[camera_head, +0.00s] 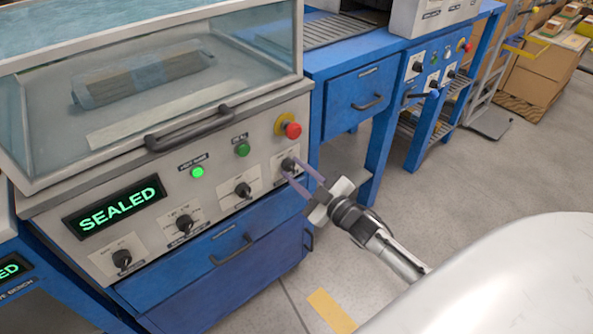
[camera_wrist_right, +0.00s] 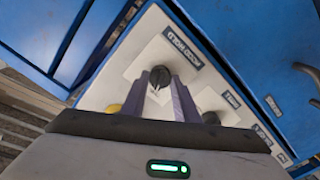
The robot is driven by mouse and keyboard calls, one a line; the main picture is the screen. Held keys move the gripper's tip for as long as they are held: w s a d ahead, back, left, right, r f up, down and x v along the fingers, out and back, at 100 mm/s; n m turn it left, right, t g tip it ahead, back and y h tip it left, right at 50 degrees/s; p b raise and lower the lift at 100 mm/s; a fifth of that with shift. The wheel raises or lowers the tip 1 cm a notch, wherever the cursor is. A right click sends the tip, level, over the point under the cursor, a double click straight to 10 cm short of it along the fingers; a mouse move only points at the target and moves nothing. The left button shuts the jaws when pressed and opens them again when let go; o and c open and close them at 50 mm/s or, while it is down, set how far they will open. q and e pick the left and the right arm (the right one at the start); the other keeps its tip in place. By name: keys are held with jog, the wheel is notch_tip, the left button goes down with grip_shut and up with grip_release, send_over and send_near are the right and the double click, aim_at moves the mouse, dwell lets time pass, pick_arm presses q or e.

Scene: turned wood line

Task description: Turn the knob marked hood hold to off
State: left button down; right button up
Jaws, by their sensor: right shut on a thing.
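The hood hold knob (camera_head: 288,163) is a black knob on a light plate, at the right end of the lower row on the machine's front panel. My left gripper is not in view.
Several other black knobs, including one (camera_head: 242,189) just left, line the panel. A red emergency button (camera_head: 292,130) and green button (camera_head: 242,149) sit above. The display (camera_head: 115,207) reads SEALED. The clear hood (camera_head: 150,80) with its handle (camera_head: 190,130) is closed above. Blue drawers lie below.

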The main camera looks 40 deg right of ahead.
jog(key=shift+n, duration=0.7)
jog(key=o, duration=1.1)
jog(key=shift+c, duration=0.2)
pick_arm(q)
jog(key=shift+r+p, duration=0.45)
jog(key=shift+p, duration=0.25)
pick_arm(e)
jog(key=s, duration=1)
jog(key=shift+s+d, duration=0.2)
jog(key=shift+d, duration=0.2)
